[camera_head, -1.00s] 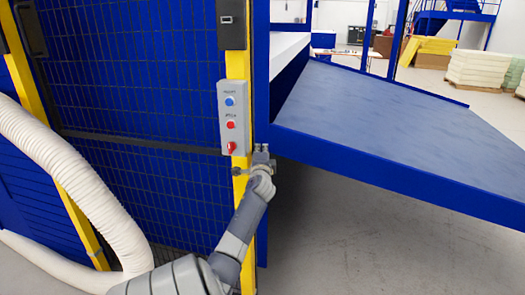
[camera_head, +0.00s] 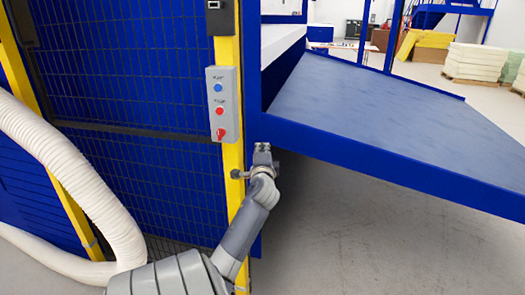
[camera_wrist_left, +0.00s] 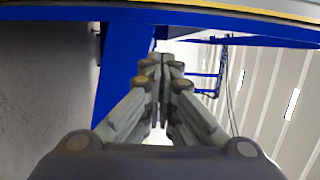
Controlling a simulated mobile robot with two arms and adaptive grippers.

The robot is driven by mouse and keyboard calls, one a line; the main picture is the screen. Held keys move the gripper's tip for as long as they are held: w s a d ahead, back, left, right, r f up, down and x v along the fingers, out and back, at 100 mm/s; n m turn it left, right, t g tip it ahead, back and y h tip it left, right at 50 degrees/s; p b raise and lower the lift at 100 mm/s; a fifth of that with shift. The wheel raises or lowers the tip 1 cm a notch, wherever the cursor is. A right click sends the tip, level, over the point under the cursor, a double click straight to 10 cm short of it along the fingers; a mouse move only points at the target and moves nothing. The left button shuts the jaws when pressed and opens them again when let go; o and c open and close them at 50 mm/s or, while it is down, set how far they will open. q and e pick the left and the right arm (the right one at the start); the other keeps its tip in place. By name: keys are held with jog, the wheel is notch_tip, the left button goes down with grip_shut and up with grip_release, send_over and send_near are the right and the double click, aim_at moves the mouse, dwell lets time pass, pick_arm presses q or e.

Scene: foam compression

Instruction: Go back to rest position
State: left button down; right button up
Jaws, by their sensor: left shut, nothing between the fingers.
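My left gripper (camera_head: 262,148) is at the end of my grey arm, beside the yellow post and near the corner of the blue table. It is below and to the right of the control box (camera_head: 223,103), which carries a blue button, a red button and a red rotary switch. In the left wrist view my left gripper's fingers (camera_wrist_left: 162,75) are together with nothing between them. My right gripper is not in view.
A yellow post (camera_head: 231,160) and blue mesh fence (camera_head: 140,90) stand at the left, close to my arm. A sloping blue table (camera_head: 370,105) extends right. A white hose (camera_head: 70,170) curves at the left. Pallets of foam (camera_head: 475,62) stand far back. Floor below the table is clear.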

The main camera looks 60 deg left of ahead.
pick_arm(q)
jog(key=shift+v, duration=1.05)
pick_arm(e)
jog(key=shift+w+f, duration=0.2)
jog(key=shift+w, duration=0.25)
